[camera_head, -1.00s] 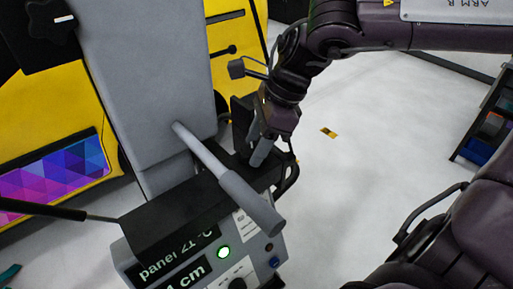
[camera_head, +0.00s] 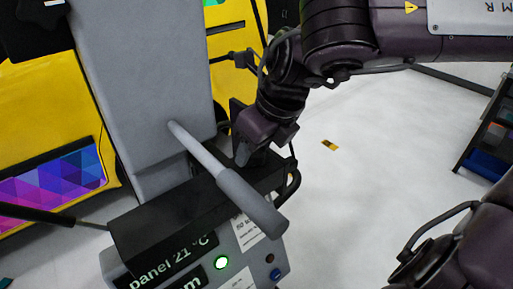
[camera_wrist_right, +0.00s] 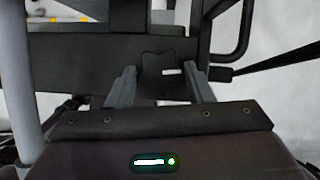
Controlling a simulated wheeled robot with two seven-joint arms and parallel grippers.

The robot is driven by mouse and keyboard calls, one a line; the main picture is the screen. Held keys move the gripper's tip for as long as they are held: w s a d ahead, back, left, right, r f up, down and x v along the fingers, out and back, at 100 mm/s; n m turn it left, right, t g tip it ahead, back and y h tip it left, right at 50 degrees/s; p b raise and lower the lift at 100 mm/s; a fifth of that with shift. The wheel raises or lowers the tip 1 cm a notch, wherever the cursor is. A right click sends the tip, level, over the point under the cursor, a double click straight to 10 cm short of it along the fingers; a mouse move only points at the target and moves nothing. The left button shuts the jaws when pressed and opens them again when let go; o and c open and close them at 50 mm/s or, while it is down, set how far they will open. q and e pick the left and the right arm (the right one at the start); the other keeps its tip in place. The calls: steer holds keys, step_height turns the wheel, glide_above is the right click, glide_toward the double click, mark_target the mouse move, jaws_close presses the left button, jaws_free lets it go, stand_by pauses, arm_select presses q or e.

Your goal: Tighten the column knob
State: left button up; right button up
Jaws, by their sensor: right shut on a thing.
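A black lobed knob (camera_wrist_right: 160,62) with a short white mark shows in the right wrist view. It sits between the two grey fingers of my right gripper (camera_wrist_right: 163,85), which is shut on it. In the head view my right gripper (camera_head: 245,155) reaches down beside the grey column (camera_head: 140,85), at the back of the black block; the knob is hidden there. My left gripper is not in view.
A grey lever (camera_head: 245,195) sticks out over the black block (camera_head: 160,220). A yellow body (camera_head: 45,110) with a coloured patterned panel stands behind. A dark shelf (camera_head: 490,140) is at right; the floor between is mostly clear.

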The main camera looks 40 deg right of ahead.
steer(key=shift+m+h, duration=0.3)
steer(key=shift+m, duration=0.6)
steer(key=o, duration=1)
steer(key=shift+a, duration=0.1)
steer(key=v, duration=0.8)
steer(key=shift+f, duration=0.1)
